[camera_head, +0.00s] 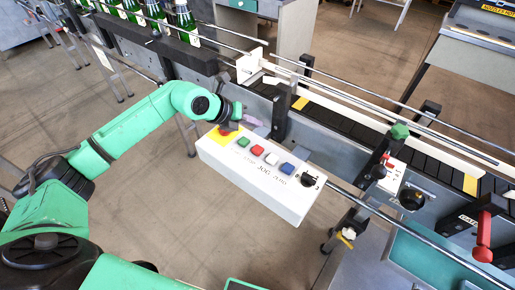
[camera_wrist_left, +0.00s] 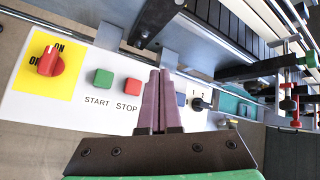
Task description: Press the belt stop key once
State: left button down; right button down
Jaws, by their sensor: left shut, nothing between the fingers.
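The red stop key (camera_head: 257,150) sits on a white control box (camera_head: 252,183) between a green key and a white key. In the left wrist view the red key (camera_wrist_left: 133,88) has the word STOP under it, and the green start key (camera_wrist_left: 103,79) is left of it. My left gripper (camera_head: 254,122) is shut and empty, at the box's belt-side edge. Its purple fingertips (camera_wrist_left: 160,76) show just right of the red key in the wrist view and hide the white key there. I cannot tell their height above the panel. My right gripper is not in view.
The box also has a red rotary switch (camera_wrist_left: 48,62) on a yellow plate, a blue key (camera_head: 287,168) and a black knob (camera_head: 308,180). The conveyor (camera_head: 350,122) with rails runs behind it. Green bottles (camera_head: 184,20) stand at the upper left. Floor is clear in front of the box.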

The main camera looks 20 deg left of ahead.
aim_at(255, 151)
pick_arm(q)
jog(key=shift+d, duration=0.1)
notch_tip(255, 151, down, 9)
jog(key=b, duration=0.6)
jog(key=shift+r, duration=0.1)
dwell(1.0)
dwell(0.7)
jog(key=shift+f+b, duration=0.4)
jog(key=shift+b, duration=0.15)
jog(key=shift+f+b, duration=0.45)
jog(key=shift+f, duration=0.15)
dwell(0.4)
jog(key=shift+r, duration=0.15)
jog(key=shift+r+p, duration=0.8)
jog(key=shift+r, duration=0.1)
